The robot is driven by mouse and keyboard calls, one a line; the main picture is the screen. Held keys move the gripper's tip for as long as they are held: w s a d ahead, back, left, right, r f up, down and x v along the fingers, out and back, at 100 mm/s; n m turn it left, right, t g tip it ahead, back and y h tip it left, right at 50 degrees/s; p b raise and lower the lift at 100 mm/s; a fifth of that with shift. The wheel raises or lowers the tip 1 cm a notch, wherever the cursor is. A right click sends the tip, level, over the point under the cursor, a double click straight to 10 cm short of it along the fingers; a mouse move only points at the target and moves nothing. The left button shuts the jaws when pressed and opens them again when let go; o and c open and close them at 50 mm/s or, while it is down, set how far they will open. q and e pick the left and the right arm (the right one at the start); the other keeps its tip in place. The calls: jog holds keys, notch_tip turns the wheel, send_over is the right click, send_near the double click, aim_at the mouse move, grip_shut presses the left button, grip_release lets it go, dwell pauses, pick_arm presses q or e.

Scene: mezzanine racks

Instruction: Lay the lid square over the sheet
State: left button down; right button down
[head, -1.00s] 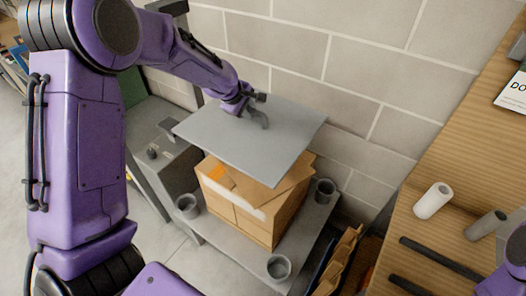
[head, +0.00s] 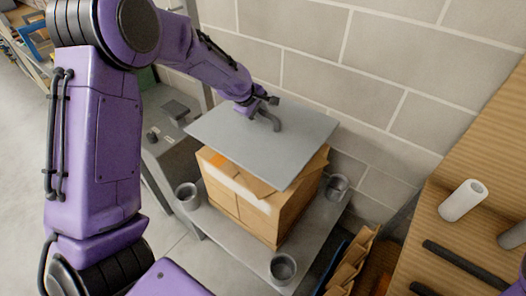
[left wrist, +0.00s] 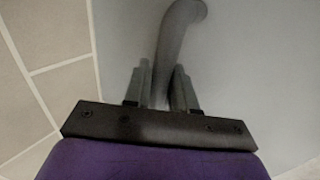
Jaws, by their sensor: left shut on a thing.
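The lid (head: 235,145) is a flat grey panel with a curved grey handle (head: 270,122). My left gripper (head: 258,104) is shut on that handle and holds the lid roughly level over the carton stack. In the left wrist view the fingers (left wrist: 162,88) close around the handle (left wrist: 178,40), with the lid's grey face (left wrist: 255,60) behind. The brown sheet (head: 311,170) lies on top of the cartons (head: 240,211), mostly hidden under the lid. Its right part sticks out past the lid. I cannot tell whether the lid touches it. My right gripper is out of view.
The cartons stand on a grey stand (head: 225,235) with grey cups at its corners, such as the front one (head: 283,269). A block wall (head: 330,65) is close behind. A wooden bench (head: 440,200) with a white roll (head: 462,201) is at right.

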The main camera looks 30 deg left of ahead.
aim_at(246, 134)
pick_arm(q)
notch_tip(246, 134, down, 9)
jog(key=shift+f, duration=0.15)
jog(key=c, duration=0.9)
grip_release()
jog(key=shift+s, duration=0.1)
jog(key=v, duration=1.2)
jog(key=shift+a, duration=0.1)
